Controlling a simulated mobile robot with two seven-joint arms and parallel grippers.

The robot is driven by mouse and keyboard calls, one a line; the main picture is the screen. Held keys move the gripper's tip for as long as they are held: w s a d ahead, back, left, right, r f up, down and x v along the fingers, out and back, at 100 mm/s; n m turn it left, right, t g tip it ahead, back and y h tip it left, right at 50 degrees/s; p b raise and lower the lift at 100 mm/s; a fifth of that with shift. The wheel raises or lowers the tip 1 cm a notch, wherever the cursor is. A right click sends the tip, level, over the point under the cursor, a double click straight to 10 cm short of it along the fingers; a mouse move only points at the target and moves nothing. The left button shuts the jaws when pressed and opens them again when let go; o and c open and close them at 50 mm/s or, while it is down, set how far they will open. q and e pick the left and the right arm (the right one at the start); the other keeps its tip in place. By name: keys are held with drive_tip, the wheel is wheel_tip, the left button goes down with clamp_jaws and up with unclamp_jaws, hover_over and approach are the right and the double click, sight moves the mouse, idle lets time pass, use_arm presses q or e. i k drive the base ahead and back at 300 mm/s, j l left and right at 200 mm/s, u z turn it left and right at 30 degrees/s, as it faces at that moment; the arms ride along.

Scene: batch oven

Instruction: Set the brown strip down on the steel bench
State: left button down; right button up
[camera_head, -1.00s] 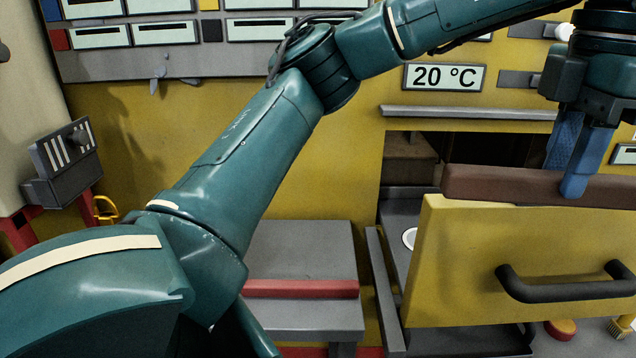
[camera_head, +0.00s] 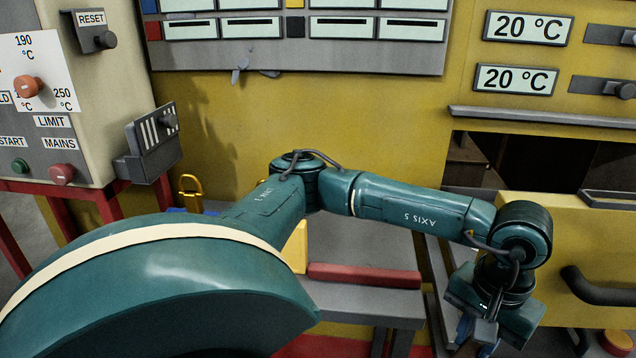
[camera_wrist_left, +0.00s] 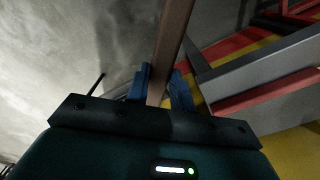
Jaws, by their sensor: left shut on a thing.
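My left gripper (camera_head: 470,340) hangs low at the right of the head view, pointing down, in front of the oven and to the right of the bench. In the left wrist view its blue fingers (camera_wrist_left: 162,88) are shut on the brown strip (camera_wrist_left: 174,35), which runs away from them toward the top edge. The strip cannot be made out in the head view. The grey steel bench (camera_head: 375,245) stands left of the gripper, with a red bar (camera_head: 365,275) along its front. A grey surface with red (camera_wrist_left: 265,92) shows at right in the wrist view. My right gripper is not in view.
The yellow oven door (camera_head: 560,230) with its black handle (camera_head: 598,288) is at the right, close to my left gripper. A control box (camera_head: 70,110) stands at the left. A yellow piece (camera_head: 297,246) is at the bench's left side, partly behind my arm.

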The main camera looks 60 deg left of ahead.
sight(348, 261)
drive_tip(key=u, duration=2.55)
drive_tip(key=l+u, duration=0.2)
drive_tip(key=l, duration=0.75)
drive_tip(key=k+l+z, duration=0.15)
drive_tip(key=k+l, duration=0.2)
drive_tip(key=l, duration=0.1)
